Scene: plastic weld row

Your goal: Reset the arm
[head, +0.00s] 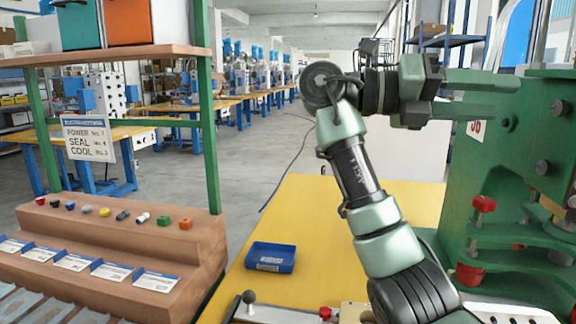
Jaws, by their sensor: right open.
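My right arm rises from the bottom of the head view, over the yellow table, and bends at the top. My right gripper (502,97) points to the right, with its two green fingers apart and nothing between them. It is high up, in front of or close to the upper part of the green machine (508,148); the exact gap cannot be told. My left arm and gripper are not in view.
The yellow table (311,215) holds a small blue bin (271,257). The green machine has red knobs (483,204). At left a stepped brown rack (190,245) bears several small coloured parts, under a shelf (120,55) on green posts. The table's middle is clear.

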